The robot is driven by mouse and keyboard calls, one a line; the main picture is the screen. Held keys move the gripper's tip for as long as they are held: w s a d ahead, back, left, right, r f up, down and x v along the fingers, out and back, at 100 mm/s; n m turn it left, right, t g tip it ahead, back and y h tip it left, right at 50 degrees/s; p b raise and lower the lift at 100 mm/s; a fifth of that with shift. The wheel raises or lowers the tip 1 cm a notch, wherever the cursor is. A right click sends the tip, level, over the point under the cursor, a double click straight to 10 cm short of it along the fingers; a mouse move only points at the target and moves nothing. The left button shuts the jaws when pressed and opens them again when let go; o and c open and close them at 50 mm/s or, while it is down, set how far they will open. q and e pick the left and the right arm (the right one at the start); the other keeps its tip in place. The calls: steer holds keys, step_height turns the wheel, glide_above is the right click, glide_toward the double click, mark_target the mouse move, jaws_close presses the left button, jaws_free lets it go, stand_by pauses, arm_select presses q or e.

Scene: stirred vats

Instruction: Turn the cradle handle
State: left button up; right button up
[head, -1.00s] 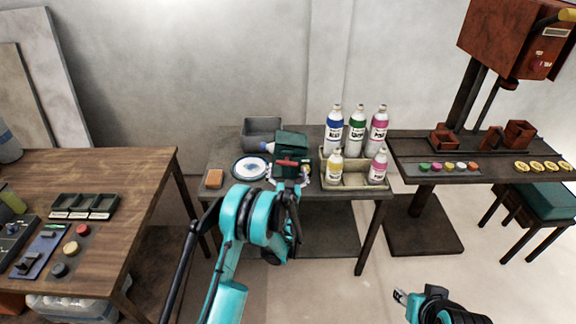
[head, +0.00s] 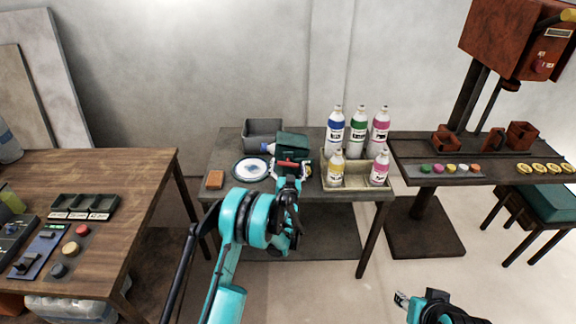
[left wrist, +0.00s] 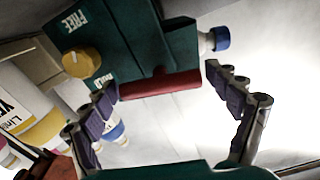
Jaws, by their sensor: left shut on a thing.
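The cradle (head: 292,142) is a dark green block on the middle table, with a red bar handle (head: 288,163) on its near side. In the left wrist view the handle (left wrist: 160,84) lies across between my fingers, and the cradle (left wrist: 135,45) fills the top.
A beige crate (head: 355,181) with several bottles stands close right of the cradle. A wooden table is at far left, a drill-like stand at right.

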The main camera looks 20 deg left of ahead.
arm_select(q)
steer(key=shift+m, duration=0.3)
steer(key=m, duration=0.7)
steer(key=shift+m, duration=0.3)
steer(key=m, duration=0.3)
steer(key=shift+m, duration=2.2)
